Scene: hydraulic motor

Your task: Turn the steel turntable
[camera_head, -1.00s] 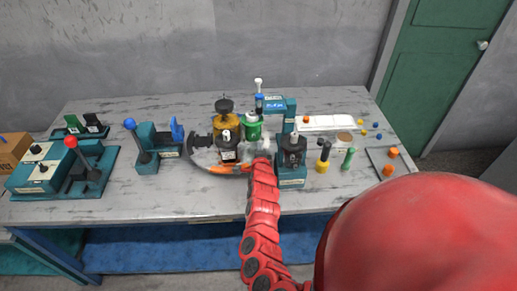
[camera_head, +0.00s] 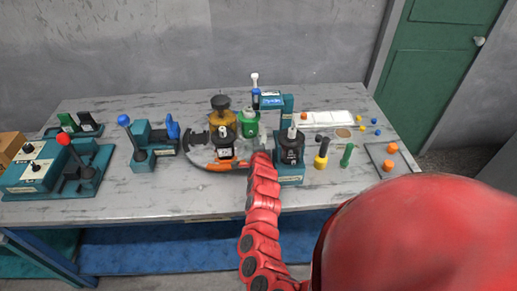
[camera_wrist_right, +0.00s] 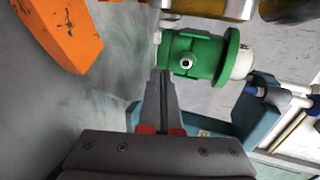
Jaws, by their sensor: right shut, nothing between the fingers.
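The steel turntable (camera_head: 200,157) is a round grey plate near the middle of the table, with an orange piece (camera_head: 222,168) along its front edge. An amber motor (camera_head: 222,120), a green motor (camera_head: 249,123) and a black motor (camera_head: 225,146) stand on it. My right gripper (camera_head: 262,157) is at the turntable's right front edge, its tips hard to see there. In the right wrist view the right gripper (camera_wrist_right: 163,78) is shut and empty, just short of the green motor (camera_wrist_right: 198,54). The orange piece (camera_wrist_right: 62,32) is at upper left, apart from the fingers. My left gripper is out of view.
A teal stand with a black unit (camera_head: 291,150) is close right of my right gripper. Lever boxes (camera_head: 142,158) stand left.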

